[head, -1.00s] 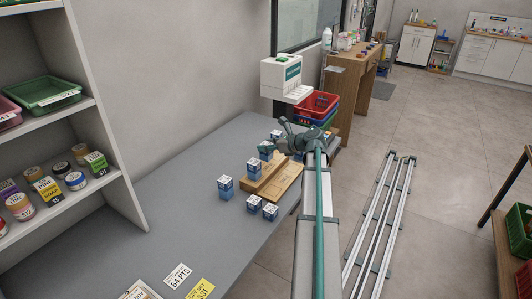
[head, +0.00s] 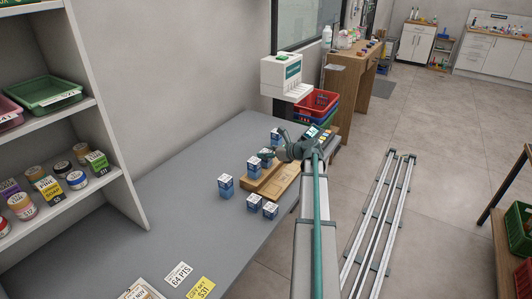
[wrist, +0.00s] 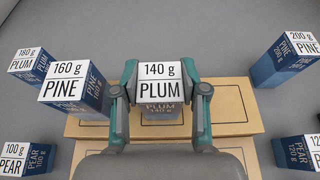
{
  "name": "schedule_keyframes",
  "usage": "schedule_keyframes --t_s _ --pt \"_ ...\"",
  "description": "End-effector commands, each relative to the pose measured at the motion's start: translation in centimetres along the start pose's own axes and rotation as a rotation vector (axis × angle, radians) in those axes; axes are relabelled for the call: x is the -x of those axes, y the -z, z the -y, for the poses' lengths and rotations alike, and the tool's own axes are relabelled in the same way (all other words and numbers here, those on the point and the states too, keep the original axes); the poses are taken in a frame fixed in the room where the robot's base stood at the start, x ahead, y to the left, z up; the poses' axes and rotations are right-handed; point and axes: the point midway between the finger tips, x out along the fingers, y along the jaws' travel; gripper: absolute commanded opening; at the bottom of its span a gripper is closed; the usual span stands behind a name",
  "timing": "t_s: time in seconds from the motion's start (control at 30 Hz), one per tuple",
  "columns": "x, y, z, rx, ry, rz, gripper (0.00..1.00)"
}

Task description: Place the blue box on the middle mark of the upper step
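The blue box labelled 140 g PLUM (wrist: 160,88) is upright between the fingers of my gripper (wrist: 160,92); the fingertips press against its two sides. In the head view, my gripper (head: 272,154) reaches the box (head: 266,160) from the right. The wooden stepped stand (wrist: 225,105) is below it, and the box is over the middle of the upper step. The middle mark is hidden beneath it; I cannot tell whether the box's base touches the step. An outlined mark to its right is bare.
A 160 g PINE box (wrist: 64,88) stands close left of the held box. Other blue boxes stand around the stand: 180 g PLUM (wrist: 28,62), 200 g PINE (wrist: 290,58), 100 g PEAR (wrist: 30,158) and another PEAR (wrist: 298,154).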

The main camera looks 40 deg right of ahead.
Motion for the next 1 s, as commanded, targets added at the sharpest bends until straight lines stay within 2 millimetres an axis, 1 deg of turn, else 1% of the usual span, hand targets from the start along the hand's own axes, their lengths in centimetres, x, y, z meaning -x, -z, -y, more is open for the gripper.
schedule_keyframes --t_s 0.03,0.13,0.47,0.57,0.67,0.77,1.0 --pt "0.0 0.0 0.0 0.000 0.000 -0.001 0.51" --pt "0.0 0.0 0.0 0.000 0.000 -0.001 0.68" --pt "0.0 -0.1 0.0 0.001 0.000 -0.001 0.68" --pt "0.4 -0.3 0.0 0.001 0.001 0.000 0.68" --pt "1.5 -0.2 0.0 0.001 0.003 0.000 0.68" --pt "3.1 -0.1 -0.1 0.001 0.003 0.000 0.68" --pt "7.8 -0.2 -0.1 0.001 0.004 0.000 0.68"
